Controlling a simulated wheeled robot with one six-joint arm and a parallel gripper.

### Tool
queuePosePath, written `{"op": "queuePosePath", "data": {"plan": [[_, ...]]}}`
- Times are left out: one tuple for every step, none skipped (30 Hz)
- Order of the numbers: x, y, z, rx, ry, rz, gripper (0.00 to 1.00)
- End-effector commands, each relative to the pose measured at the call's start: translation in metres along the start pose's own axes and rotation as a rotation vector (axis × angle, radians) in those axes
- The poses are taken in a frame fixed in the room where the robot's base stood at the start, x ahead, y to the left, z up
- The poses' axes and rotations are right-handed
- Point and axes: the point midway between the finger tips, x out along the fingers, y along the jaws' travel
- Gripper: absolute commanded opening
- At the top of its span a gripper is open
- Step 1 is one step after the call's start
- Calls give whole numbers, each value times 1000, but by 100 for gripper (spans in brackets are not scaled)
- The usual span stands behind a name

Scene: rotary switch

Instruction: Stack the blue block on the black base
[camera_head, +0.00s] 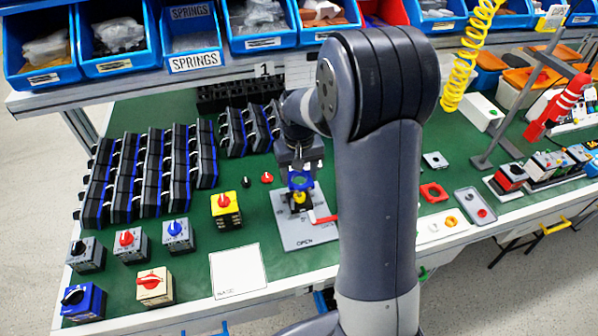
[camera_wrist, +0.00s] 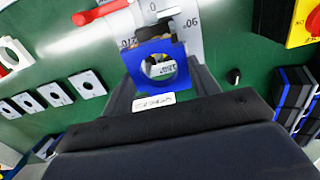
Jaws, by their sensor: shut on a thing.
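The blue block (camera_wrist: 178,70), a square piece with a round hole, is at my gripper's tip in the wrist view. In the head view it shows as a small blue piece (camera_head: 300,180) below my gripper (camera_head: 299,171). My gripper is shut on it; the fingers are mostly hidden. Below it on the grey fixture plate (camera_head: 308,234) is a dark base (camera_head: 298,208) with a yellow part (camera_head: 300,197) on top. The block appears above or close to this stack; I cannot tell whether they touch. In the wrist view the block partly hides the base.
A red lever (camera_head: 323,219) lies at the plate's right side. A yellow-black rotary switch (camera_head: 226,210) stands left of the plate. Small black (camera_head: 245,182) and red (camera_head: 267,177) knobs lie nearby. A white square (camera_head: 238,271) on the green table is clear.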

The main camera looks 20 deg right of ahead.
Motion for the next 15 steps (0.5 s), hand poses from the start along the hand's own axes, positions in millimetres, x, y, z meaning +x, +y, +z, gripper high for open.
{"op": "queuePosePath", "data": {"plan": [[0,0,0,0,0,0,35],[0,0,0,0,0,0,35],[0,0,0,0,0,0,35],[0,0,0,0,0,0,35],[0,0,0,0,0,0,35],[0,0,0,0,0,0,35],[1,0,0,0,0,0,35],[1,0,0,0,0,0,35],[2,0,0,0,0,0,35],[3,0,0,0,0,0,35],[4,0,0,0,0,0,35],[5,0,0,0,0,0,35],[6,0,0,0,0,0,35],[7,0,0,0,0,0,35],[8,0,0,0,0,0,35]]}}
